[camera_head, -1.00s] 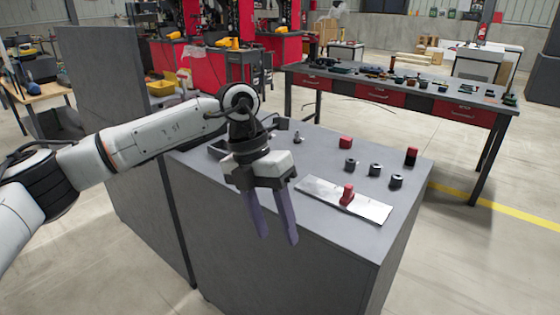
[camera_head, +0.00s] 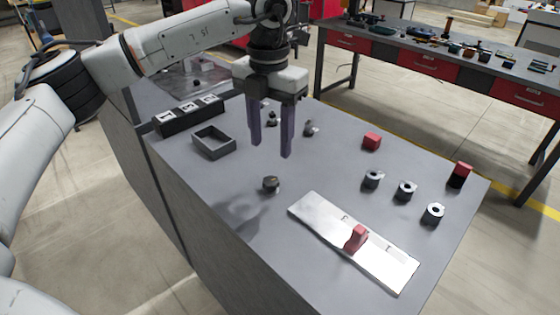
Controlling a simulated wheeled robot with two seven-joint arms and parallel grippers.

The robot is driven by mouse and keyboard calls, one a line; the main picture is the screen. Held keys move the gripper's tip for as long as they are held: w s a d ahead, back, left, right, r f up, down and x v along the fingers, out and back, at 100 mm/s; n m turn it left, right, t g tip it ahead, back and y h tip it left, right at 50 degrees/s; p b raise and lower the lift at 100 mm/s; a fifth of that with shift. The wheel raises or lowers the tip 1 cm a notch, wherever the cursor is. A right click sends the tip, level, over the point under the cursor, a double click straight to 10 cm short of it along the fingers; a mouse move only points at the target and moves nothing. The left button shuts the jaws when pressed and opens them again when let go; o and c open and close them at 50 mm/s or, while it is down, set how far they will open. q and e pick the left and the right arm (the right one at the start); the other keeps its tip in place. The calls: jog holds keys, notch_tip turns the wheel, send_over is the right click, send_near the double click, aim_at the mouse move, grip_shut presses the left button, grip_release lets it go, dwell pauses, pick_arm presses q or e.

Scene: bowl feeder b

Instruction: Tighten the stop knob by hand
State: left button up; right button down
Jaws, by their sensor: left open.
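A metal plate (camera_head: 322,212) with small dark markings lies near the front right of the grey cabinet top. A red knob-like piece (camera_head: 356,238) stands on it; I cannot tell for certain whether this is the stop knob. A small dark round part (camera_head: 271,184) stands on the bare top left of the plate. My left gripper (camera_head: 271,150) points down over the cabinet top, with its two purple fingers apart and nothing between them. Its tips appear just behind the small dark part in the picture. My right gripper is not in view.
Several grey ring-shaped parts (camera_head: 405,190) stand on the right, near a red block (camera_head: 372,141) and a red-and-black block (camera_head: 460,174). An open grey tray (camera_head: 213,141) and a black numbered block (camera_head: 188,115) are at left. Small metal parts (camera_head: 310,128) stand behind the fingers.

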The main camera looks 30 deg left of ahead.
aim_at(271, 180)
pick_arm(q)
jog(key=f, duration=0.3)
jog(key=shift+s, duration=0.35)
notch_tip(271, 180, down, 5)
jog(key=shift+f+p, duration=0.2)
jog(key=shift+p, duration=0.35)
jog(key=shift+w+f, duration=0.1)
jog(key=shift+f, duration=0.55)
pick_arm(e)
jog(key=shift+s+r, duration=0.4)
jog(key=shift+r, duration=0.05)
pick_arm(q)
jog(key=c, duration=1)
jog(key=shift+c, duration=0.2)
jog(key=shift+m, duration=0.4)
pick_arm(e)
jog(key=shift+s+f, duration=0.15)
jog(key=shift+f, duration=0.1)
